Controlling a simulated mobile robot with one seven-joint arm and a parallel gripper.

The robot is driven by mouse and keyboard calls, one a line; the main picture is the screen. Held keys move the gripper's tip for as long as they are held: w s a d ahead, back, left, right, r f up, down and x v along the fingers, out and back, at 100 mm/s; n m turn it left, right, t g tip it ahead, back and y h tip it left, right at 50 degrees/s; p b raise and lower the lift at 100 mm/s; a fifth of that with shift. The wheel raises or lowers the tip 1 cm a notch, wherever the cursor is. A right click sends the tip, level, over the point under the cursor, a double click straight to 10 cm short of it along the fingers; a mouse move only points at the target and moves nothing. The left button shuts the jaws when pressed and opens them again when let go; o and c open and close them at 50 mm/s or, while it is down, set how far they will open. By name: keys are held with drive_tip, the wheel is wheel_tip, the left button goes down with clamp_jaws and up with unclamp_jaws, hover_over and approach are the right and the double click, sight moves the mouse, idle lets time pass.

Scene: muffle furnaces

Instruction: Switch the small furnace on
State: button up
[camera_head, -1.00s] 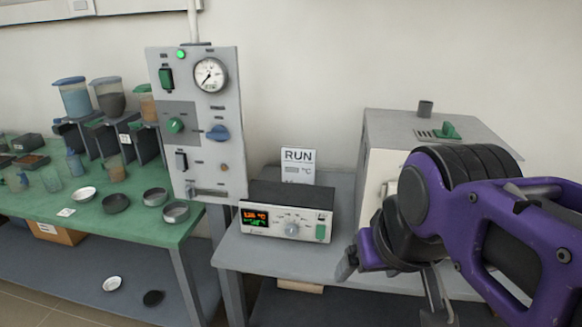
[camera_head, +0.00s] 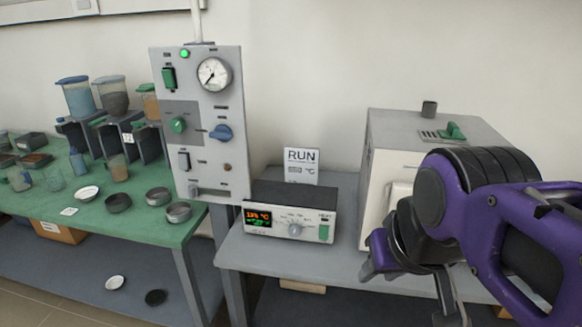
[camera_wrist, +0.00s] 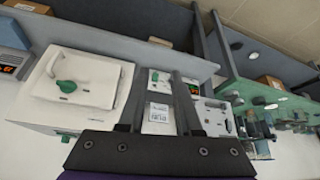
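The small furnace (camera_head: 385,170) is a pale box with a grey top and a green part on it, standing on the right-hand bench. In the wrist view its pale front (camera_wrist: 75,85) carries a green handle. The control box (camera_head: 290,217) stands left of it, with a lit orange and green display, a round knob and a green HEAT switch (camera_head: 324,233). It also shows between my fingers in the wrist view (camera_wrist: 160,82). My gripper (camera_wrist: 158,95) is open and empty, apart from the box. In the head view my wrist hides part of the furnace front.
A wall panel (camera_head: 215,120) with a gauge, switches and lit green lamp stands left of the control box. A RUN card (camera_head: 300,165) stands behind the box. A green table (camera_head: 150,225) with jars and dishes is at left. Bare bench (camera_head: 300,262) lies before the box.

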clamp_jaws()
idle(1.3)
